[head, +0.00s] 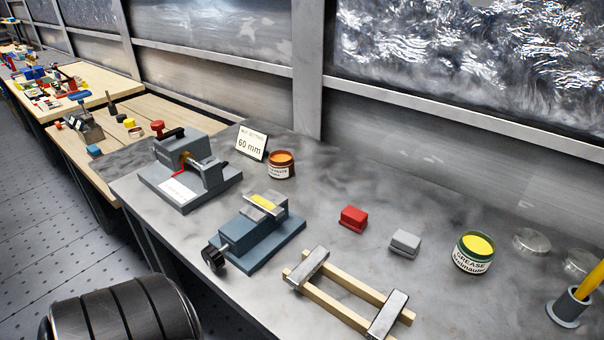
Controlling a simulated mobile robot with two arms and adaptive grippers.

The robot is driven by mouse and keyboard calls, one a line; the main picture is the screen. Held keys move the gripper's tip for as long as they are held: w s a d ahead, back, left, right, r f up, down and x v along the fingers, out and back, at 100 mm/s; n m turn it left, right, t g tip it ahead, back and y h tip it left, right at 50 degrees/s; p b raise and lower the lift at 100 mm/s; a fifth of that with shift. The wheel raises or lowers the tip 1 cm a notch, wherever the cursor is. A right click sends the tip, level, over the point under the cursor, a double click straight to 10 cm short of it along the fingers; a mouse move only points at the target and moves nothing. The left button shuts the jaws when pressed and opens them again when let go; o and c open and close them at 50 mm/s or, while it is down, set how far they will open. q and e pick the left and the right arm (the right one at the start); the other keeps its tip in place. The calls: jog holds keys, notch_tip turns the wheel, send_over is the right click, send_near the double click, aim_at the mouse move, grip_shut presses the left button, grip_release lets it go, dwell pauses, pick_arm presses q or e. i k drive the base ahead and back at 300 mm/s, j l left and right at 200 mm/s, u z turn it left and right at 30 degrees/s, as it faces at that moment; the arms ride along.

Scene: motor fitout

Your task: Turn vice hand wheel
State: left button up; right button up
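A blue-grey vice (250,238) stands on the grey bench in the middle of the head view. Its black hand wheel (214,258) is at the vice's lower-left end, by the bench's front edge. A yellow piece (264,204) shows at the top of the vice, by the light metal jaw. I cannot tell whether it is clamped. Neither of my grippers is in view, and nothing touches the wheel.
A grey fixture with a red knob (158,127) stands behind the vice, beside a "60 mm" sign (251,143) and an orange-topped jar (281,165). A wooden frame (345,299), red block (353,217), grey block (405,242) and grease tin (473,252) are right of the vice.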

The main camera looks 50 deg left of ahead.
aim_at(213, 257)
jog(key=k+j+z, duration=0.15)
jog(key=j+z, duration=0.3)
jog(key=k+j+z, duration=0.25)
jog(key=j+z, duration=0.25)
jog(key=k+j+z, duration=0.25)
jog(key=z, duration=0.2)
jog(key=k+j+z, duration=0.2)
jog(key=k+z, duration=0.25)
jog(key=i, duration=0.05)
